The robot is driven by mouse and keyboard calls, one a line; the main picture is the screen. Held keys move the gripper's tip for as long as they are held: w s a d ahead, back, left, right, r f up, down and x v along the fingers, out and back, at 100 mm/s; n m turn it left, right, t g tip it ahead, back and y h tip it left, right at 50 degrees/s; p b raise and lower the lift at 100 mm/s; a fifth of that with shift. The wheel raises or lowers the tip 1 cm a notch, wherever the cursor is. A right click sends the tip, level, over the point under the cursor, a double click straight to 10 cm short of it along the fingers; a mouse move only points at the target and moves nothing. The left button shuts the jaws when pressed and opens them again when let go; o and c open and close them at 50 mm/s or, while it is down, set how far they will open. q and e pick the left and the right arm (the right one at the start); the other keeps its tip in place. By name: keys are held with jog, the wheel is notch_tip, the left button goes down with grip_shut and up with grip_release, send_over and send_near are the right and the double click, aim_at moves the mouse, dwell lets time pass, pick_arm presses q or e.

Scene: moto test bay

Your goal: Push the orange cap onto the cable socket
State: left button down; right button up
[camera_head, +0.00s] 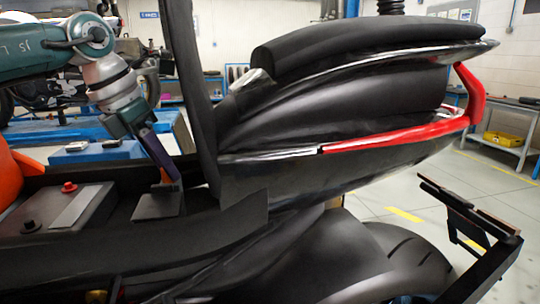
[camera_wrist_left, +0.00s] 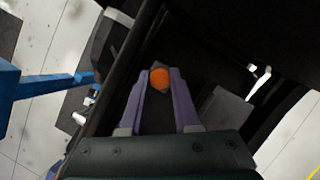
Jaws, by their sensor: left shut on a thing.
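My left gripper (camera_head: 168,174) reaches down from the upper left into the open seat bay of the motorcycle (camera_head: 340,120). Its purple fingers are shut on the orange cap (camera_wrist_left: 159,78), which shows as a round orange disc between the fingertips in the left wrist view. In the head view only a sliver of orange shows by the fingertips, just above a dark flat-topped block (camera_head: 158,204). I cannot tell whether cap or fingers touch anything below. I cannot make out the cable socket in either view. My right gripper is not in view.
A battery (camera_head: 70,212) with a red terminal (camera_head: 69,187) and a black terminal sits left of the block. The raised black seat panel (camera_head: 188,70) stands close right of the gripper. A blue table (camera_head: 130,152) with small devices is behind. A dark metal stand (camera_head: 470,225) is at right.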

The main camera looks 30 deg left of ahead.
pick_arm(q)
jog(key=c, duration=0.6)
grip_release()
jog(key=shift+o, duration=0.2)
jog(key=b+v, duration=0.1)
jog(key=v, duration=0.9)
